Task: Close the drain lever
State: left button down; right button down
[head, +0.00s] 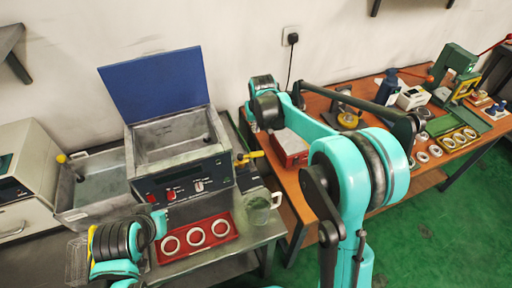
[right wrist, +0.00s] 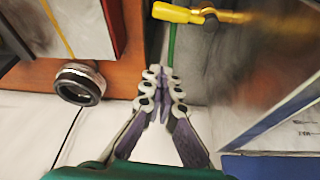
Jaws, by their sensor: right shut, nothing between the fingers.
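The drain lever (head: 250,156) is a yellow handle on the right side of the cleaner tank (head: 180,160), whose blue lid (head: 155,82) stands open. The lever also shows at the top of the right wrist view (right wrist: 185,13), lying roughly crosswise with a dark pivot at its right end. My right gripper (right wrist: 160,80) is shut and empty, its fingertips together below the lever in that view and apart from it. In the head view my right arm reaches across to near the tank's right side; its fingertips are hard to make out. My left arm shows at lower left, its fingers unseen.
A red tray (head: 197,238) with 3 rings lies before the tank, with a clear beaker (head: 257,207) to its right. A red box (head: 290,147) stands on the wooden table. A ring (right wrist: 80,83) shows left of the fingers in the wrist view.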

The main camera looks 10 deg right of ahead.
aim_at(251, 155)
notch_tip(251, 155, down, 10)
jog(key=b, duration=0.5)
jog(key=shift+s, duration=0.3)
dwell(0.4)
jog(key=shift+s+m, duration=0.2)
jog(key=shift+m, duration=0.2)
